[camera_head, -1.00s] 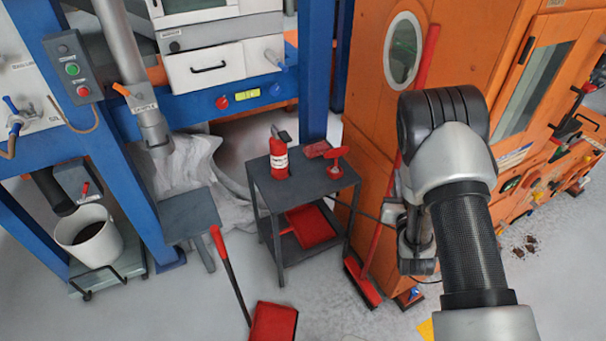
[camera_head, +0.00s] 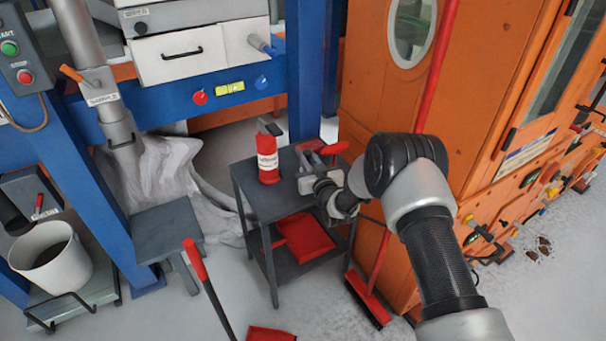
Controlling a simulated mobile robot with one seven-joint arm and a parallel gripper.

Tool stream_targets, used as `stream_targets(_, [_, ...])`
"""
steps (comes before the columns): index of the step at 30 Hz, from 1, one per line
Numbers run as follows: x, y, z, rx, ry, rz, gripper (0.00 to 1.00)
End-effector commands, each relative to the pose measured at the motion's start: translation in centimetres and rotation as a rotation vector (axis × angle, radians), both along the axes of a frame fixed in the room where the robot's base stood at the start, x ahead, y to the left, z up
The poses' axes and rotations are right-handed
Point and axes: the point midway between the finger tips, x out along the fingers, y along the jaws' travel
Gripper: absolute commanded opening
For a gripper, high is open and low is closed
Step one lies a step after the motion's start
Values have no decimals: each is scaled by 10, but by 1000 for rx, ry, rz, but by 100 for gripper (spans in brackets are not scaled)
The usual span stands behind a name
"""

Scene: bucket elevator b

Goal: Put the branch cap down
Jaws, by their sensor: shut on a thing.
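My gripper (camera_head: 312,172) is over the right part of the top of the small dark two-tier table (camera_head: 268,208). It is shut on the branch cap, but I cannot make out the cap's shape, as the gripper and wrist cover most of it. I cannot tell whether the cap touches the tabletop. A red bottle (camera_head: 267,160) with a white label stands upright on the table, just left of the gripper. A red part (camera_head: 334,148) shows right behind the gripper, partly hidden by it.
A red tray-like item (camera_head: 303,240) lies on the table's lower shelf. The orange cabinet (camera_head: 385,105) and a red-handled broom (camera_head: 366,292) stand close on the right. A blue frame post (camera_head: 305,70) rises behind. The tabletop's front left is free.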

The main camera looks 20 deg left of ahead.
Motion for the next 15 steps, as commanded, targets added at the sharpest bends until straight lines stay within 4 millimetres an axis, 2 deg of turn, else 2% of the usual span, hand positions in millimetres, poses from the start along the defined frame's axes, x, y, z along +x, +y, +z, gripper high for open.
stream_targets(1, [0,1,-9,2,-2,0,0])
stream_targets(8, [0,1,-27,2,-3,0,0])
stream_targets(13, [0,0,-53,2,-1,0,0])
stream_targets(15, [0,0,-57,3,-3,0,0])
